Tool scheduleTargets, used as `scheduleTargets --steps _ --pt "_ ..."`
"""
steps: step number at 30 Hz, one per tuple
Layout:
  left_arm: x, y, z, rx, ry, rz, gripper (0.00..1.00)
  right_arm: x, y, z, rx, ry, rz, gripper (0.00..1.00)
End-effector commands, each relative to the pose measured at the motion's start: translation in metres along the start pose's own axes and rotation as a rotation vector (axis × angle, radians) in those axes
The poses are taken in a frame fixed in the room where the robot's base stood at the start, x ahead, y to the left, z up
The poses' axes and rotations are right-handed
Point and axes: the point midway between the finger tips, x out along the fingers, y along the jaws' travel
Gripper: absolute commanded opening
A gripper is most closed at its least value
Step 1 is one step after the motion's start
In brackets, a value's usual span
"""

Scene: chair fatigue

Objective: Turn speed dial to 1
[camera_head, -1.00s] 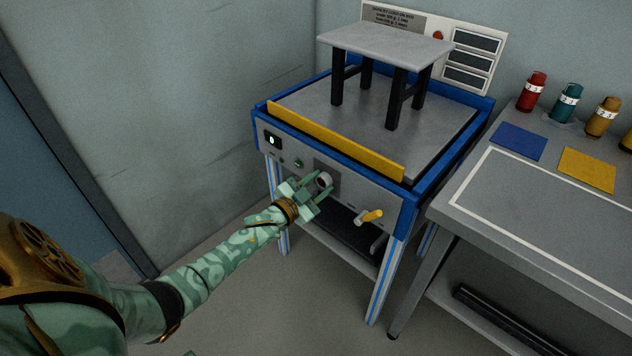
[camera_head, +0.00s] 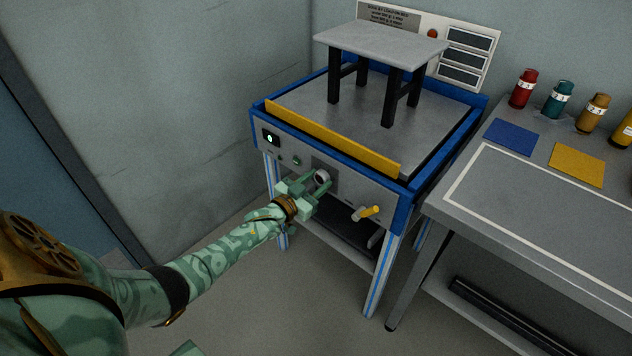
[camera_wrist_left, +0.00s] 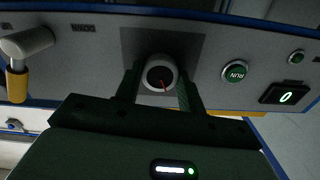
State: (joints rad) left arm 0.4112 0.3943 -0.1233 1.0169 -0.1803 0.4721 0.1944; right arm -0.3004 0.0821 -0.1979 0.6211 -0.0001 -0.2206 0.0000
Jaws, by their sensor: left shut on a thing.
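The speed dial (camera_head: 322,177) is a round pale knob on a dark square plate on the machine's front panel. My left gripper (camera_head: 316,183) is at the dial. Its two fingers (camera_wrist_left: 160,90) stand on either side of the knob and are shut on it. The dial's scale marks cannot be read.
A yellow-handled lever (camera_head: 368,212) juts from the panel. A small grey-topped stool (camera_head: 382,42) stands on the machine. A grey bench (camera_head: 520,230) with several bottles is at right.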

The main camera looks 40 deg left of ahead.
Motion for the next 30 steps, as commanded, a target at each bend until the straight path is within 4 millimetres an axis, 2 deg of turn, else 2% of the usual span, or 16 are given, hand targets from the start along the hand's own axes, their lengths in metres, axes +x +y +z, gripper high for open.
scheduleTargets --steps 4,5,7,16,20,23,30 --pt "-0.001 0.001 0.002 0.001 -0.004 0.001 0.16 0.0 0.0 0.0 0.0 0.0 -0.001 0.36" --pt "-0.001 0.001 0.002 0.002 -0.004 0.001 0.42 0.0 0.0 0.0 0.0 0.0 -0.001 0.36" --pt "-0.001 0.001 0.002 0.002 -0.004 0.001 0.61 0.0 -0.001 0.0 -0.001 0.0 -0.001 0.36" --pt "-0.002 0.0 0.0 0.002 -0.002 0.0 0.61 -0.001 -0.002 0.0 -0.002 0.001 -0.002 0.36" --pt "-0.014 0.0 -0.002 0.002 0.0 0.001 0.61 -0.007 -0.002 -0.003 -0.001 0.008 -0.001 0.36" --pt "-0.034 -0.001 -0.004 0.001 -0.001 0.0 0.61 -0.016 -0.002 -0.007 -0.001 0.019 0.001 0.36" --pt "-0.101 0.0 -0.004 0.001 -0.002 0.0 0.61 -0.038 0.001 -0.014 -0.001 0.042 0.009 0.36"
